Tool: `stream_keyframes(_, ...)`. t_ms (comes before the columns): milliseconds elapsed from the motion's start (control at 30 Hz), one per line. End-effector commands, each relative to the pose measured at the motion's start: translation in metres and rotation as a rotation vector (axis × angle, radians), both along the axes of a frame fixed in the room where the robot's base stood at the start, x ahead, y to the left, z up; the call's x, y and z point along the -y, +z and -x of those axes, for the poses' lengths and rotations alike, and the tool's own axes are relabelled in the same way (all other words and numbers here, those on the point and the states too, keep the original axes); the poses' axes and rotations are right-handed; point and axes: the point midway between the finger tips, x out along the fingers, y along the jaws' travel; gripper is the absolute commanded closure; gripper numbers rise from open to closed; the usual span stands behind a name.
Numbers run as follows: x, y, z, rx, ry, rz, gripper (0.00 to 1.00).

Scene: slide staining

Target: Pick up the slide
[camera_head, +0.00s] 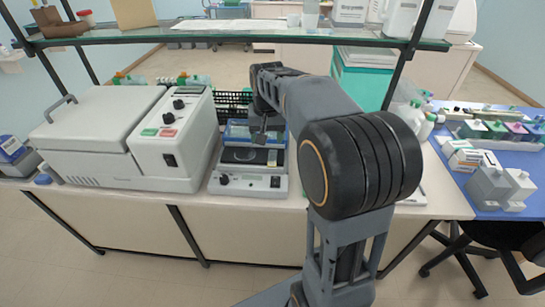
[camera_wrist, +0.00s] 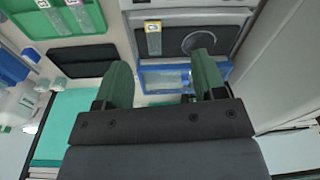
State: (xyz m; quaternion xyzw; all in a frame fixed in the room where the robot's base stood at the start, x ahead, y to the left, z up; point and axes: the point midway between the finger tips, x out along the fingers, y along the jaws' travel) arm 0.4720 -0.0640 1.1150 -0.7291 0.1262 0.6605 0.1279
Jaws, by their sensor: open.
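A narrow glass slide with a yellow label end (camera_wrist: 153,38) lies on the grey device (camera_wrist: 185,15) in the wrist view. In the head view, a small pale and yellow strip on the device's dark top (camera_head: 271,157) appears to be this slide. My gripper (camera_wrist: 162,60) is open and empty, its two green fingers spread apart. In the wrist view the slide shows beyond the fingertips, between their lines, not visibly touched. In the head view my gripper (camera_head: 260,136) hangs over the device, small and partly hidden by my arm.
A blue-framed clear container (camera_wrist: 166,78) shows between the fingers. More labelled slides (camera_wrist: 85,14) lie at the upper left of the wrist view. A large white machine (camera_head: 100,135) stands left of the device (camera_head: 248,183). A glass shelf (camera_head: 235,32) spans above the bench.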

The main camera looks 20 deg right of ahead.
Motion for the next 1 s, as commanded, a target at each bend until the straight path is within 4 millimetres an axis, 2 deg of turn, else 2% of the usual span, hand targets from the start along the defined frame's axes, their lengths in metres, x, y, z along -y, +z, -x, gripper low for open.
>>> stream_keyframes(33,0.010,-0.003,-0.015,-0.024,-0.032,-0.005,0.36)
stream_keyframes(100,0.020,-0.007,-0.030,-0.047,-0.070,-0.011,0.36)
stream_keyframes(300,0.039,-0.018,-0.054,-0.088,-0.137,-0.021,0.36)
stream_keyframes(700,0.044,-0.083,-0.058,-0.098,-0.154,-0.023,0.36)
stream_keyframes(833,0.043,-0.097,-0.058,-0.098,-0.153,-0.023,0.36)
stream_keyframes(1000,0.043,-0.105,-0.058,-0.096,-0.153,-0.022,0.36)
